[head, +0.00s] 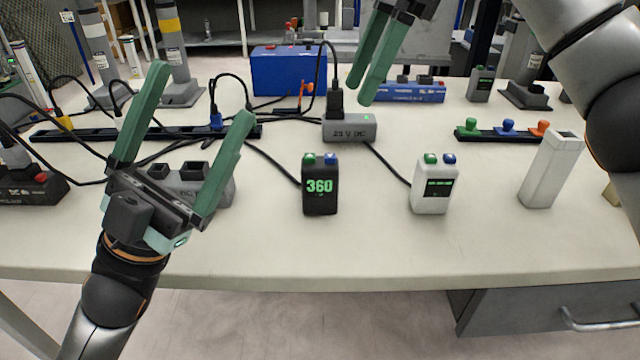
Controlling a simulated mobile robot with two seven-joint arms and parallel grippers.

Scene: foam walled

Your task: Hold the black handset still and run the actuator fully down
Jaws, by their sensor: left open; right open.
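The black handset (320,195) stands upright near the middle of the table. It reads 360 in green on its screen and has a green and a blue button on top. My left gripper (197,95) is open and empty, to the left of the handset and above the table, with its fingers pointing up in the picture. My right gripper (368,65) is open and empty, above and beyond the handset to the right. Grey and yellow-banded columns (172,50) stand at the back left; I cannot tell which one is the actuator.
A white handset (433,190) stands right of the black one. A grey 25 V DC box (350,128) with a plugged cable sits behind. A white block (551,170) stands at the right. Cables cross the left side. The front strip of the table (390,250) is clear.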

